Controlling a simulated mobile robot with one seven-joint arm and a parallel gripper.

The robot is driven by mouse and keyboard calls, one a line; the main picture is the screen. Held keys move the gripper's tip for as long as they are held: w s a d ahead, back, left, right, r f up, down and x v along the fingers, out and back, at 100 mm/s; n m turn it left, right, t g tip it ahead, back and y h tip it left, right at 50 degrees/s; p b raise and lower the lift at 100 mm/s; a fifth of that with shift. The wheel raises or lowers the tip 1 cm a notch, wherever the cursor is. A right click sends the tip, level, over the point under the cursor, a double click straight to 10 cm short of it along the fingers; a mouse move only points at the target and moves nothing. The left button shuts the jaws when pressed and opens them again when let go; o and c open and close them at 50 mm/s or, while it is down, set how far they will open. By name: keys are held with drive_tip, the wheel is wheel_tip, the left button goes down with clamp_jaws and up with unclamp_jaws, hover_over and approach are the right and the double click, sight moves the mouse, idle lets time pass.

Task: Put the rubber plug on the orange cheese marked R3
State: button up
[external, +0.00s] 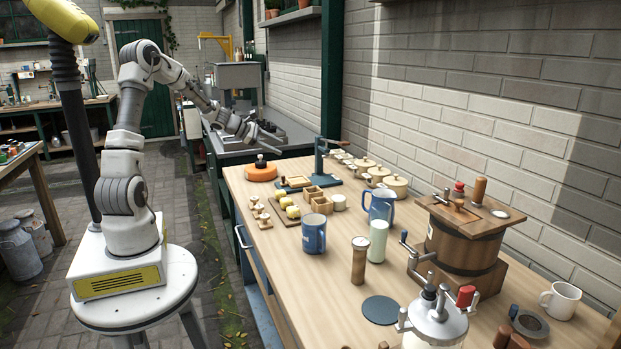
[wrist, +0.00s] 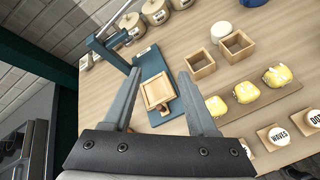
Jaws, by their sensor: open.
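The orange cheese (external: 261,174) is a low round block at the far left corner of the wooden table. Its mark cannot be read. A small dark knob-like piece, which looks like the rubber plug (external: 261,161), stands upright on top of it. My gripper (external: 277,143) is above and slightly right of the cheese, apart from it. In the wrist view my gripper (wrist: 157,78) is open, with nothing between its fingers. Neither the cheese nor the plug can be made out in the wrist view.
A blue press (wrist: 160,64) with a wooden frame (wrist: 157,91) stands beside the cheese. Nearby are wooden boxes (wrist: 236,46), yellow pieces on a board (wrist: 270,103) and lidded pots (external: 396,186). Mugs (external: 313,233) and a wooden churn (external: 465,245) stand nearer the camera.

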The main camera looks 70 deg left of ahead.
drive_tip(key=s+d+r+m+g+h, duration=0.1)
drive_tip(key=s+d+r+m+g, duration=0.15)
drive_tip(key=d+m, duration=0.4)
drive_tip(key=s+d+r+m+g+h, duration=0.1)
drive_tip(key=s+d+m, duration=0.2)
drive_tip(key=d, duration=0.7)
drive_tip(key=s+d+r+m+g+h, duration=0.1)
drive_tip(key=s+d+r+m, duration=0.1)
drive_tip(key=d+m, duration=0.45)
drive_tip(key=s+d+r+m+g+y, duration=0.1)
drive_tip(key=s+d+m+y, duration=0.1)
drive_tip(key=s+m, duration=0.4)
drive_tip(key=s+d+r+m+y, duration=0.1)
drive_tip(key=s+d+m, duration=0.4)
drive_tip(key=s, duration=0.8)
drive_tip(key=shift+m+g+y, duration=0.35)
drive_tip(key=shift+m+y, duration=0.15)
drive_tip(key=shift+m, duration=0.2)
